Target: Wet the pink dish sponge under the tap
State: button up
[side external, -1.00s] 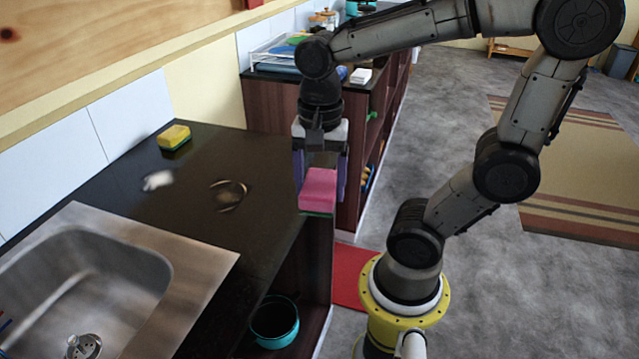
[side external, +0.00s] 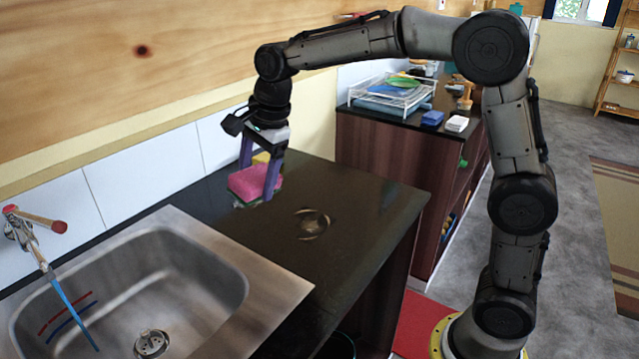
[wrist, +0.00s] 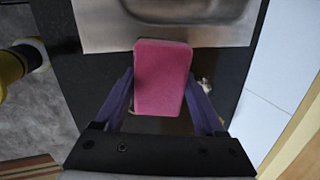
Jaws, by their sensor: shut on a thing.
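The pink dish sponge (side external: 254,183) is held between the purple fingers of my gripper (side external: 259,178), above the dark counter and to the right of the sink. In the wrist view the sponge (wrist: 162,78) sits between the two fingers (wrist: 161,105), with the sink's near rim beyond it. The tap (side external: 30,240) is on the wall at the left, with a red-ended handle. A blue streak runs down from its spout into the steel sink (side external: 215,262). The sink also shows at the top of the wrist view (wrist: 235,35).
A yellow sponge (side external: 262,158) is mostly hidden behind my gripper. A round ring-like item (side external: 312,224) lies on the dark counter (side external: 370,205). A dish rack (side external: 392,95) stands on the far cabinet. The wall (side external: 165,150) runs close behind the counter.

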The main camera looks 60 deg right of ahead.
jog(key=w+a+f, duration=0.4)
jog(key=w+a, duration=0.4)
jog(key=w+a+f+n+t+y, duration=0.2)
jog(key=a+f+n, duration=0.1)
jog(key=a+f, duration=1.2)
jog(key=w+a+f, duration=0.2)
jog(key=w+a, duration=0.4)
jog(key=w, duration=0.5)
jog(key=shift+w+a+f, duration=0.25)
jog(key=shift+a+f, duration=0.1)
jog(key=shift+a, duration=0.05)
jog(key=shift+s+d, duration=0.7)
jog(key=shift+s, duration=0.45)
jog(key=shift+s+d, duration=0.65)
jog(key=shift+s, duration=0.55)
jog(key=shift+s+d, duration=0.7)
jog(key=shift+s, duration=0.45)
jog(key=s+d+r, duration=0.2)
jog(key=s+r, duration=0.2)
jog(key=shift+s+d, duration=0.15)
jog(key=shift+d, duration=0.05)
